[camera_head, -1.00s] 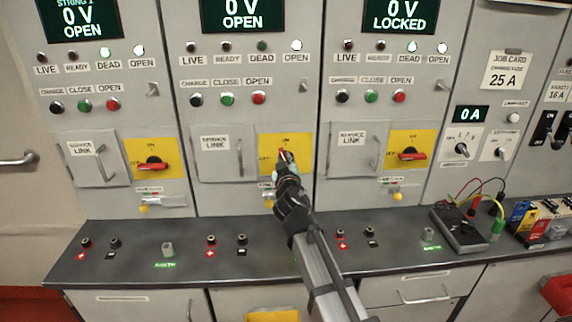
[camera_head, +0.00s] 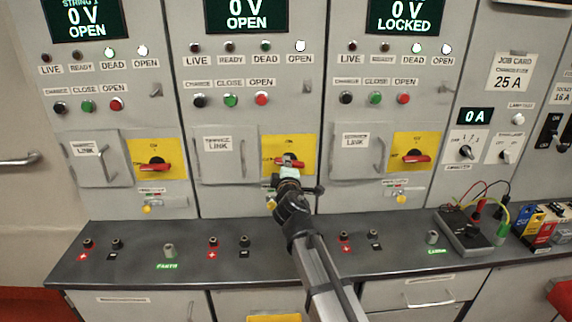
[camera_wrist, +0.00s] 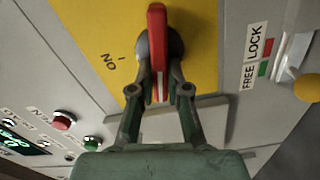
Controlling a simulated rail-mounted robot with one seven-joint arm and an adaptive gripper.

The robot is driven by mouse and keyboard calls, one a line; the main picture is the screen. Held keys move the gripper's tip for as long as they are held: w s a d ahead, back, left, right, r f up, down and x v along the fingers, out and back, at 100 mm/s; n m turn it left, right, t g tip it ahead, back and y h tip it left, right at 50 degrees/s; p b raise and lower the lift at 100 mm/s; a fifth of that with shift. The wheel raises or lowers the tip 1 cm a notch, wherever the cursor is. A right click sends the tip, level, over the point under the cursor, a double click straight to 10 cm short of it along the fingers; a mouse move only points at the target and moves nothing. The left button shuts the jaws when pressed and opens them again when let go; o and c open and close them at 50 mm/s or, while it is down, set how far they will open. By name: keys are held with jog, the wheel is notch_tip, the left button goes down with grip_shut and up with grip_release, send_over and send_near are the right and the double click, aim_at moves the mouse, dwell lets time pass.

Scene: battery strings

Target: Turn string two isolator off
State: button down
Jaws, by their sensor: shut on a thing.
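The string two isolator is a red handle (camera_head: 291,161) on a yellow plate (camera_head: 308,146) in the middle panel. The handle now lies about level across its plate, like those on both neighbouring panels. My gripper (camera_head: 287,174) is at the handle from the front. In the wrist view the red handle (camera_wrist: 157,40) stands between the fingertips of my gripper (camera_wrist: 160,84), which are closed on its sides. The "ON" lettering shows left of the handle there. The "OFF" lettering is not readable.
The middle display (camera_head: 250,12) reads 0 V OPEN, with its OPEN lamp (camera_head: 300,46) lit. A service link door (camera_head: 223,165) sits left of the isolator. A yellow knob (camera_wrist: 306,88) beside a FREE/LOCK label is close by. A grey worktop (camera_head: 300,262) with several terminals runs below.

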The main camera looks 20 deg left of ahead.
jog(key=shift+n, duration=1.3)
jog(key=shift+f, duration=0.1)
jog(key=c, duration=1.1)
grip_release()
jog(key=shift+c, duration=0.2)
jog(key=v, duration=1.2)
